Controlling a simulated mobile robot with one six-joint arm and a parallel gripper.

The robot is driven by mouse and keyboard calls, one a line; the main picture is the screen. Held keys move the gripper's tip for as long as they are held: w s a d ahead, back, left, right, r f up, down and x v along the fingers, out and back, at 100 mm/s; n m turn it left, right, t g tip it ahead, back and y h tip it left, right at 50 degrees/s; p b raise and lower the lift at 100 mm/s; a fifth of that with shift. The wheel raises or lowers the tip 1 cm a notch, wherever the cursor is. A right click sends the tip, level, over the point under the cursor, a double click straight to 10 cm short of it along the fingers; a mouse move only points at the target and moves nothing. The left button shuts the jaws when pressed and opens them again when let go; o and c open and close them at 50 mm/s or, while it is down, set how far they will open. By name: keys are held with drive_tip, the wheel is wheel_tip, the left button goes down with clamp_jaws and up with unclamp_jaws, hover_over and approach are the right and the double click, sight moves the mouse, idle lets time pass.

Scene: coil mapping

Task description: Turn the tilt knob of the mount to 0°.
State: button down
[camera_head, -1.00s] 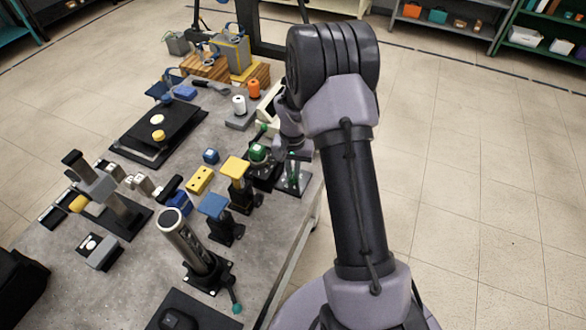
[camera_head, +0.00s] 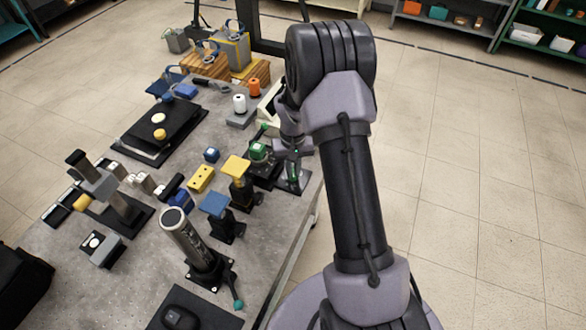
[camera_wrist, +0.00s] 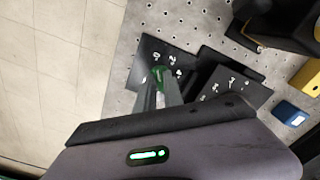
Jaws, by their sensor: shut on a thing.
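In the wrist view, my gripper (camera_wrist: 158,90) is shut on a small green knob (camera_wrist: 159,72). The knob stands over a black plate (camera_wrist: 150,48) with white marks around it; the marks are too small to read. A second black plate (camera_wrist: 245,90) with white marks lies beside it. In the head view, my gripper (camera_head: 293,158) is at the right edge of the table, partly hidden by my own arm, above a black base plate (camera_head: 293,185). The green-topped block (camera_head: 258,152) stands just left of it. The angle setting of the knob cannot be read.
A yellow-topped post (camera_head: 236,168), a blue-topped post (camera_head: 214,204) and a silver cylinder (camera_head: 185,235) stand nearby to the front left. Clear floor (camera_head: 480,190) lies right of the table.

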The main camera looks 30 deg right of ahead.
sight(293, 172)
drive_tip(key=c, duration=1.5)
unclamp_jaws()
drive_tip(key=shift+o, duration=0.2)
wheel_tip(293, 172, up, 18)
drive_tip(key=p, duration=0.5)
drive_tip(key=shift+f, duration=0.25)
